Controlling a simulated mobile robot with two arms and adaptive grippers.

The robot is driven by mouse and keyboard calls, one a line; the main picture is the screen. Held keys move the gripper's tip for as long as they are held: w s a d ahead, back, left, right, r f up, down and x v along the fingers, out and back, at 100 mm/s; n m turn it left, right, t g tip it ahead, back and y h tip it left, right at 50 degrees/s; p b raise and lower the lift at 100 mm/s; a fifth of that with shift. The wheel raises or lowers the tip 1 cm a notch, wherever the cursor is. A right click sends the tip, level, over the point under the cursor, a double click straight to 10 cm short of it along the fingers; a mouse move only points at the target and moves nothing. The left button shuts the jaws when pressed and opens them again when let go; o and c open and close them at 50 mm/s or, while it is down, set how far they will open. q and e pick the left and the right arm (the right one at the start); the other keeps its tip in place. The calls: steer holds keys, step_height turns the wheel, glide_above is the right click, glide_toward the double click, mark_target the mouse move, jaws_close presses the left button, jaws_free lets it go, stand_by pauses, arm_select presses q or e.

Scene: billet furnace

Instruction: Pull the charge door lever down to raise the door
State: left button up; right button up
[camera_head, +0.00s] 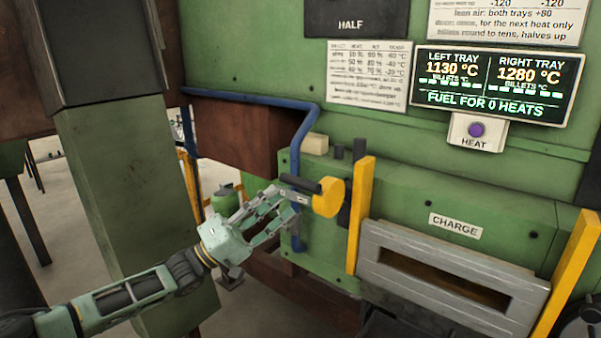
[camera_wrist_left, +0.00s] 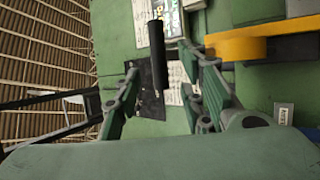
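The charge door lever shows a yellow round hub (camera_head: 328,197) on the green furnace front, with a black handle bar (camera_head: 300,184) sticking out to the left. In the left wrist view the black handle (camera_wrist_left: 158,55) lies between the spread fingers, and the yellow lever part (camera_wrist_left: 250,46) is at upper right. My left gripper (camera_head: 288,194) is open around the handle; I cannot tell whether a finger touches it. The grey charge door (camera_head: 400,240) with a dark slot stands right of the lever, under the CHARGE label (camera_head: 455,226). My right gripper is out of view.
Yellow upright rails (camera_head: 360,215) flank the door. A blue pipe (camera_head: 300,135) runs behind and left of the lever. A green post (camera_head: 130,200) stands left near my arm. A screen (camera_head: 497,85) and a purple HEAT button (camera_head: 476,130) are at upper right.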

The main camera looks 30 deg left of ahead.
mark_target(293, 183)
arm_select(q)
steer(key=shift+w+d+r+p, duration=0.55)
steer(key=shift+w+d+r, duration=0.2)
steer(key=shift+d+r, duration=0.3)
steer(key=w, duration=0.1)
steer(key=p, duration=0.1)
steer(key=w+r, duration=0.1)
steer(key=shift+w+d+r, duration=0.1)
steer(key=shift+w+d, duration=0.25)
steer(key=shift+d, duration=0.05)
steer(key=shift+w+d+r+p, duration=0.3)
steer(key=shift+w+d+p, duration=0.1)
steer(key=shift+w+d, duration=0.1)
steer(key=shift+a, duration=0.1)
steer(key=c, duration=0.9)
jaws_close()
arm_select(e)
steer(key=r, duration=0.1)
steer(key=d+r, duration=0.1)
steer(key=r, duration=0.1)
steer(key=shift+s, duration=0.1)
